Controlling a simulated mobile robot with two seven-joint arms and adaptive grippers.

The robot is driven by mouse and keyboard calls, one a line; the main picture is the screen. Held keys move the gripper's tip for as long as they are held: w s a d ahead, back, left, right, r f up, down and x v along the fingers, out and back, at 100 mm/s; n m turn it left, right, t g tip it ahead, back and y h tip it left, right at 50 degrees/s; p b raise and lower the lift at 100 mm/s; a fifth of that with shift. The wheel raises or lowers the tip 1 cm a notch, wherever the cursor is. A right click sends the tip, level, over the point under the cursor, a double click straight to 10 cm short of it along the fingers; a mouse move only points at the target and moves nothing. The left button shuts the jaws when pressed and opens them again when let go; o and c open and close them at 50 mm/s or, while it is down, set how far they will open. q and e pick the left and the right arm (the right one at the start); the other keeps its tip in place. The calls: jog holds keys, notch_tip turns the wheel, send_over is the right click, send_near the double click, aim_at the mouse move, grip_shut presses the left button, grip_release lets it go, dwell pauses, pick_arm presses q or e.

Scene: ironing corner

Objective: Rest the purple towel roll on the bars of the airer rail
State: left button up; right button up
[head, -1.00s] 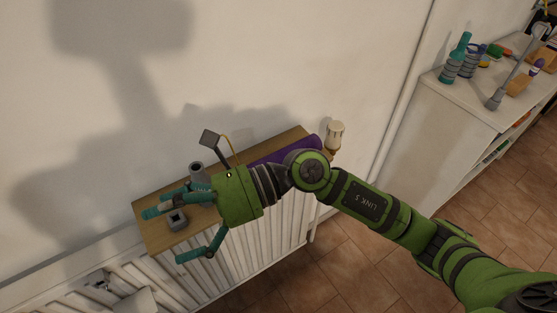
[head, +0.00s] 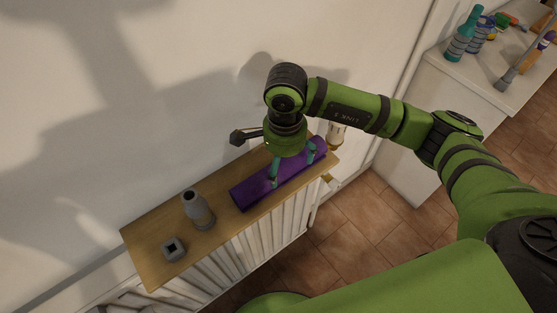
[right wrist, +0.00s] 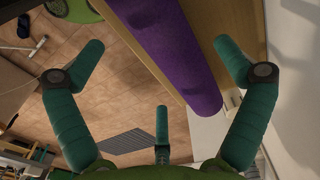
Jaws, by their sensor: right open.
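The purple towel roll (head: 248,194) lies lengthwise on the wooden shelf (head: 150,235) above the radiator, toward its right end. My right gripper (head: 293,169) is above the roll, pointing down, with its fingers spread around it. In the right wrist view the roll (right wrist: 172,45) runs between the open teal fingers (right wrist: 160,48); I see no firm contact. My arm hides part of the roll in the head view. I cannot make out the airer rail for certain. My left gripper is not in view.
A grey bottle-like vase (head: 198,210) and a small grey square holder (head: 173,248) stand on the shelf's left half. The white radiator (head: 265,235) is below. A cream-coloured object (head: 336,135) is near the shelf's right end. A white cabinet (head: 410,135) stands to the right.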

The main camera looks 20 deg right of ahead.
aim_at(284, 169)
notch_tip(284, 169, down, 2)
jog(key=shift+s+f+p, duration=0.1)
jog(key=shift+s+p, duration=0.05)
jog(key=shift+p, duration=0.75)
jog(key=shift+f, duration=0.75)
jog(key=shift+w+f, duration=0.2)
jog(key=shift+f, duration=0.45)
jog(key=c, duration=1.2)
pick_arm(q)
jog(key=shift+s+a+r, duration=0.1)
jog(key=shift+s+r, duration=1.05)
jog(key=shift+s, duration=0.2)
pick_arm(e)
jog(key=shift+c, duration=0.5)
